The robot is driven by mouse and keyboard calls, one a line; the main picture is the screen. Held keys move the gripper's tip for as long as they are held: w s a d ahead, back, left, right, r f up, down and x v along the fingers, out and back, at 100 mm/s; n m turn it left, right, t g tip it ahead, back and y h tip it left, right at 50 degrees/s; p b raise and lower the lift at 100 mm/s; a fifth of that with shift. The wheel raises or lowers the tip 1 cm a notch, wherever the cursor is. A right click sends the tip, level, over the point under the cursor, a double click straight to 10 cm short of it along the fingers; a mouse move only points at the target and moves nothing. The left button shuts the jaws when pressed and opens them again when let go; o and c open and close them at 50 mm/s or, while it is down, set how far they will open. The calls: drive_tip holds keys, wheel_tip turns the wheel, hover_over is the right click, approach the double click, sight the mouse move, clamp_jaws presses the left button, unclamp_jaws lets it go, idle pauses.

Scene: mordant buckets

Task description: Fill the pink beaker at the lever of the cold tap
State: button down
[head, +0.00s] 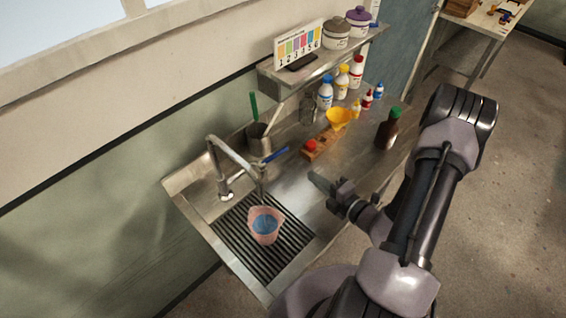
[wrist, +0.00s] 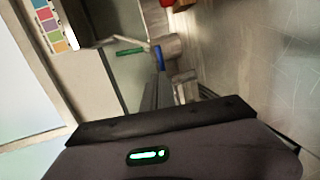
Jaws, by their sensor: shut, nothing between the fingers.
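The pink beaker (head: 265,226) stands upright on the black slatted grate under the spout of the grey metal tap (head: 233,158). Bluish liquid shows inside it. A thin streak shows between spout and beaker, but I cannot tell if water is running. A blue bar (head: 273,156) lies behind the tap's spout and also shows in the wrist view (wrist: 159,58); I cannot tell whether it is the cold lever. My gripper (head: 315,178) is shut and empty over the steel counter, to the right of the beaker and apart from it. Its fingers also show in the wrist view (wrist: 157,85).
A metal pot (head: 258,140) with a green-handled tool stands behind the tap. A wooden block (head: 320,144) with a red-topped item, a yellow funnel (head: 339,118) and a brown bottle (head: 387,130) stand at the back right.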

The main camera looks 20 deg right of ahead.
sight(281, 151)
drive_tip(key=b+x, duration=0.1)
drive_tip(key=x, duration=1.2)
drive_tip(key=shift+w+n+y, duration=0.5)
drive_tip(key=shift+w+y, duration=0.05)
drive_tip(key=shift+y, duration=0.05)
drive_tip(key=shift+w+r+n+g+y, duration=0.1)
drive_tip(key=shift+n+g+y, duration=0.2)
drive_tip(key=shift+g+y, duration=0.1)
drive_tip(key=shift+r, duration=0.1)
